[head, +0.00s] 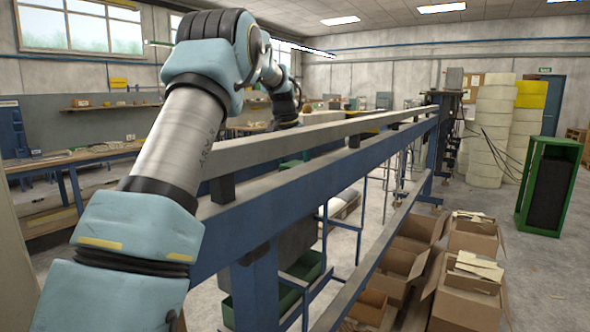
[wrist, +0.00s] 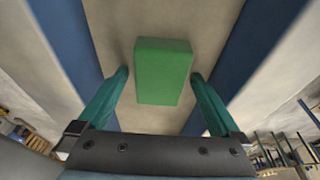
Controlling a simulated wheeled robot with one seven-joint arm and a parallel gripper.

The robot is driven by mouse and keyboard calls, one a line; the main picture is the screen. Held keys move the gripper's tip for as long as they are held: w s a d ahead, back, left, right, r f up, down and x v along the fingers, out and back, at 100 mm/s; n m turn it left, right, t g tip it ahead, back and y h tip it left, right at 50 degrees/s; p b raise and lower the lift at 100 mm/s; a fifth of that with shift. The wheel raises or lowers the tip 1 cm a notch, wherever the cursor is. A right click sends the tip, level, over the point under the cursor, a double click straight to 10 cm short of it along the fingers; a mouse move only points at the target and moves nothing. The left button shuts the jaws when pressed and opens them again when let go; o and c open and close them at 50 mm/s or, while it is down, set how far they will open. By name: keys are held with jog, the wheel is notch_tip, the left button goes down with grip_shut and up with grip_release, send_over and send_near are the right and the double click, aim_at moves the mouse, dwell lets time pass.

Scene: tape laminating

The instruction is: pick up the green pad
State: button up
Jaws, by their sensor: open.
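The green pad (wrist: 163,72) is a rectangular block on a pale grey surface in the wrist view. My gripper (wrist: 159,78) is open, with one teal finger on each side of the pad's nearer part. Small gaps show between the fingertips and the pad, so it is not clasped. In the head view my arm reaches over the long rail bench, and the gripper and pad are hidden behind it.
A long blue bench frame with a grey rail (head: 330,134) runs into the distance. Open cardboard boxes (head: 468,270) stand below it at the right. A green cabinet (head: 548,187) and white stacked rolls (head: 490,135) stand further right. Bare floor lies between.

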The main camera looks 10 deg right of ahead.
aim_at(294, 163)
dwell(0.3)
jog(key=c, duration=1.3)
notch_tip(294, 163, up, 9)
jog(key=p, duration=0.7)
jog(key=shift+f+p, duration=0.15)
jog(key=shift+p, duration=0.15)
jog(key=shift+r, duration=0.85)
